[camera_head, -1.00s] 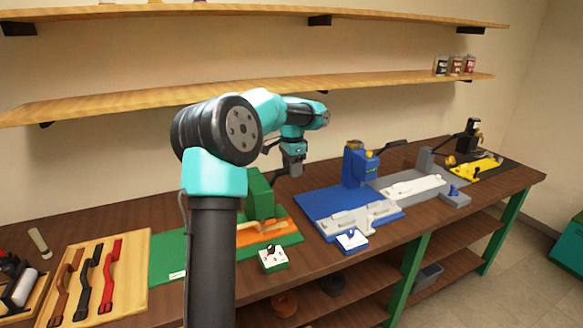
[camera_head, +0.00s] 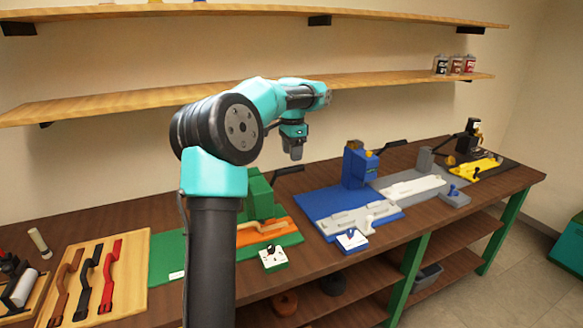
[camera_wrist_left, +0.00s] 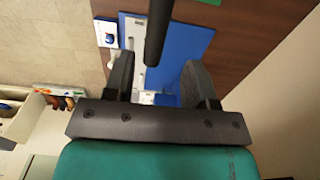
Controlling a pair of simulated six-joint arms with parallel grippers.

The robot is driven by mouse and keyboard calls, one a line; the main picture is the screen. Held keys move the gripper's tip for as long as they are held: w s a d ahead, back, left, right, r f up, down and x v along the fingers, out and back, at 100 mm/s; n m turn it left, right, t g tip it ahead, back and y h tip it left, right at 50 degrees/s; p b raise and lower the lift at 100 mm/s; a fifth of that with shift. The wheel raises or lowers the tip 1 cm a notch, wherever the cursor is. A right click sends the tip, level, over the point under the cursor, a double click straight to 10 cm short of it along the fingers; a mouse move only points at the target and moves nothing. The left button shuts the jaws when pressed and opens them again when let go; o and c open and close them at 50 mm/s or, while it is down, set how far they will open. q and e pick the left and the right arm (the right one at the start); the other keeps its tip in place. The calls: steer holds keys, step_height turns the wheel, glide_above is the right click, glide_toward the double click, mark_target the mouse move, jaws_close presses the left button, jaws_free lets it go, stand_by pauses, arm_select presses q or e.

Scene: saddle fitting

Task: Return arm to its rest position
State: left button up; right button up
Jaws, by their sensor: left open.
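My left gripper (camera_head: 293,152) hangs pointing down above the bench, just over the black lever handle (camera_head: 289,171) of the green fixture (camera_head: 259,195). In the left wrist view its two dark fingers (camera_wrist_left: 160,82) are spread apart. A black rod (camera_wrist_left: 158,30), seemingly that handle, shows between them in the picture, with no grip on it visible. My right gripper does not show.
The blue fixture (camera_head: 357,167) stands right of the gripper, with a grey station (camera_head: 424,160) and a yellow one (camera_head: 476,170) farther right. A wooden tray (camera_head: 127,252) holds strap-like parts at left. A shelf (camera_head: 400,88) runs behind the arm.

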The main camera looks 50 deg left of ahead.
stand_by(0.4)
arm_select(q)
steer(key=w+d+f+m+t, duration=0.1)
steer(key=w+d+f+t, duration=0.1)
steer(key=w+d+f, duration=0.6)
steer(key=w+d+f+m+t, duration=0.1)
steer(key=w+d+f+t, duration=0.2)
steer(key=w+d+f, duration=0.6)
steer(key=s+d+f+h, duration=0.2)
steer(key=s+d+f, duration=0.3)
steer(key=d+f, duration=0.5)
steer(key=s+d+f+n+g+h, duration=0.1)
steer(key=s+d+f, duration=0.4)
steer(key=s+f, duration=0.6)
steer(key=s+d+f+n+g, duration=0.3)
steer(key=s+d+f+n, duration=0.3)
steer(key=s+f, duration=0.6)
steer(key=s, duration=0.6)
steer(key=shift+s+f+n+h, duration=0.2)
steer(key=shift+n+h, duration=0.1)
steer(key=shift+h, duration=0.1)
steer(key=shift+d, duration=0.1)
